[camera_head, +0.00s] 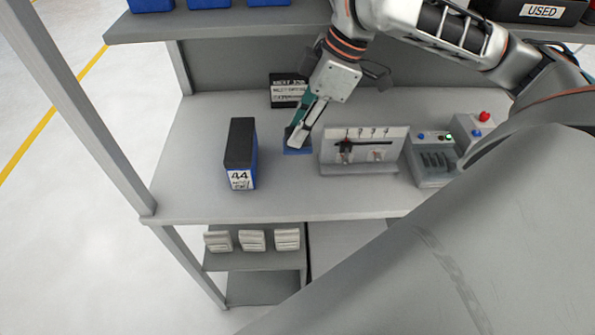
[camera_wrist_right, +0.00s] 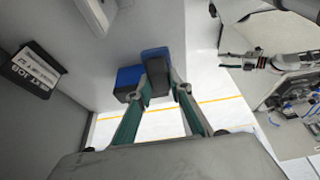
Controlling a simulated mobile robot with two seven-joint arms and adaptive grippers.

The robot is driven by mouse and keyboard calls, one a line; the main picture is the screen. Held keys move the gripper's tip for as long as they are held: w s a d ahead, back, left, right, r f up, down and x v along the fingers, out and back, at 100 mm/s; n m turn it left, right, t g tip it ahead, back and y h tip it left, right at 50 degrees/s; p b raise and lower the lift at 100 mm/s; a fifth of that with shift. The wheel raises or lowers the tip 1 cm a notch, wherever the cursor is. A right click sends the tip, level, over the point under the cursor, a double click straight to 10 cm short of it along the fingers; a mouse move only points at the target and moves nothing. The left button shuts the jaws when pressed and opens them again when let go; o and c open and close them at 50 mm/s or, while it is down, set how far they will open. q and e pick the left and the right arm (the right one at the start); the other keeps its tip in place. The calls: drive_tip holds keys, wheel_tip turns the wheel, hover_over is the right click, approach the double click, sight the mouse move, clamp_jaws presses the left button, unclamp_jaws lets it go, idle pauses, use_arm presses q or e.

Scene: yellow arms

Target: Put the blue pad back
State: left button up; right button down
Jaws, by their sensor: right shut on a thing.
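The blue pad (camera_head: 297,151) shows as a small blue patch at my right gripper's tips, over the middle of the table; whether it touches the tabletop I cannot tell. My right gripper (camera_head: 299,136) reaches down from above and is shut on the pad, hiding part of it. In the right wrist view, the pad (camera_wrist_right: 155,52) shows at the ends of the teal fingers (camera_wrist_right: 157,80). My left gripper is not in the head view. In the right wrist view, what appears to be my left gripper (camera_wrist_right: 232,60) is small at the right, its fingers unclear.
A blue and black box marked 44 (camera_head: 240,155) stands left of the gripper. A black labelled box (camera_head: 289,91) is behind. A tool board (camera_head: 362,150) stands close on the right, with button boxes (camera_head: 433,158) beyond. An upper shelf (camera_head: 220,25) overhangs the back. The table's left front is clear.

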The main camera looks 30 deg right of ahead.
wheel_tip(320, 180, down, 9)
drive_tip(key=shift+f, duration=0.35)
wheel_tip(320, 180, down, 3)
drive_tip(key=shift+r, duration=0.1)
drive_tip(key=shift+f, duration=0.55)
use_arm(q)
drive_tip(key=shift+w+d+r, duration=0.15)
drive_tip(key=shift+w+r, duration=0.1)
drive_tip(key=shift+w, duration=0.1)
use_arm(e)
drive_tip(key=c, duration=1.8)
unclamp_jaws()
use_arm(q)
drive_tip(key=shift+s+a+f, duration=0.1)
drive_tip(key=shift+a, duration=0.1)
